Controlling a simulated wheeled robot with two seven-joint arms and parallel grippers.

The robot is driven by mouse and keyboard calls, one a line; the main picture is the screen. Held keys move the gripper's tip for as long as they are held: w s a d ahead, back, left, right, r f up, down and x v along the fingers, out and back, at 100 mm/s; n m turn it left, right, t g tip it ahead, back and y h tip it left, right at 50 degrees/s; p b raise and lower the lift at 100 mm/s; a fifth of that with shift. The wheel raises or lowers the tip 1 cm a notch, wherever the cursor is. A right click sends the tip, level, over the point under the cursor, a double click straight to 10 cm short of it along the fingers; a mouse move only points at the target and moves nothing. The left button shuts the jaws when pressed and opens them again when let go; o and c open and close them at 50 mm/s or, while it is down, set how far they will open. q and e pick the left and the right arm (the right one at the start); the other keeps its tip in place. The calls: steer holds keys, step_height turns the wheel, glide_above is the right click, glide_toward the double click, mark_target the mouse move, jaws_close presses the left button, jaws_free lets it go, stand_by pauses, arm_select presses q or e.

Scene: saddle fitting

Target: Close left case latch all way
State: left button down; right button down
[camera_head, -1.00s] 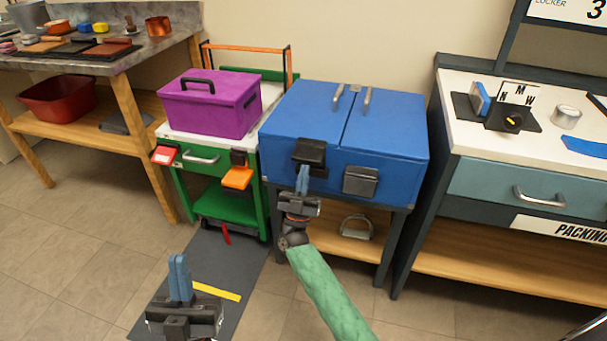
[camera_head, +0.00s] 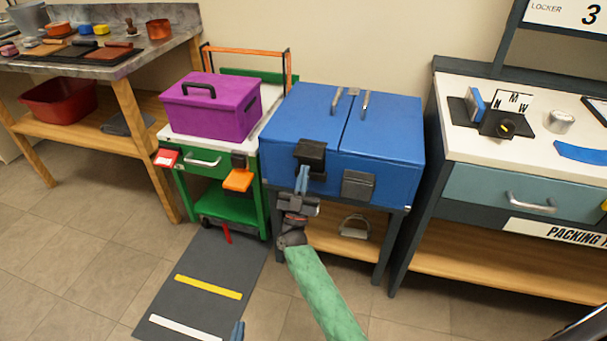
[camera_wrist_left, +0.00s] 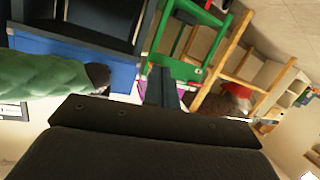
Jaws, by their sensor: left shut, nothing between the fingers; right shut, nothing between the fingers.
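The blue case (camera_head: 375,130) stands on a dark-framed stand, its lid down. Its left latch (camera_head: 311,151) is a dark flap that sits higher and sticks out from the front. Its right latch (camera_head: 358,185) lies flatter and lower on the front. My right gripper (camera_head: 302,178) is shut and empty, its blue fingertips at the lower edge of the left latch; I cannot tell whether they touch. My left gripper (camera_head: 238,331) shows only its fingertips at the bottom edge of the head view. Its fingers show shut in the left wrist view (camera_wrist_left: 162,88).
A green cart (camera_head: 263,200) with a purple box (camera_head: 212,108) stands left of the case. An orange flap (camera_head: 237,180) sticks out from the cart. A white-topped packing bench (camera_head: 520,140) stands to the right. A metal stirrup (camera_head: 355,227) lies on the shelf below. A dark mat (camera_head: 200,275) lies on the floor.

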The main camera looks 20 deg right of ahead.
arm_select(q)
steer(key=s+a+f+g+y+p, duration=0.1)
steer(key=s+f+g+p, duration=0.3)
steer(key=s+f+g, duration=0.3)
steer(key=shift+s+a+f+p, duration=0.3)
steer(key=shift+s+f, duration=2.55)
steer(key=shift+f, duration=1)
arm_select(e)
steer(key=shift+w+d+r+g+y, duration=0.3)
steer(key=shift+w+r+g+y, duration=0.15)
steer(key=shift+r+g, duration=0.25)
arm_select(q)
steer(key=shift+w+r, duration=0.15)
steer(key=shift+r, duration=0.05)
arm_select(e)
steer(key=shift+r, duration=0.15)
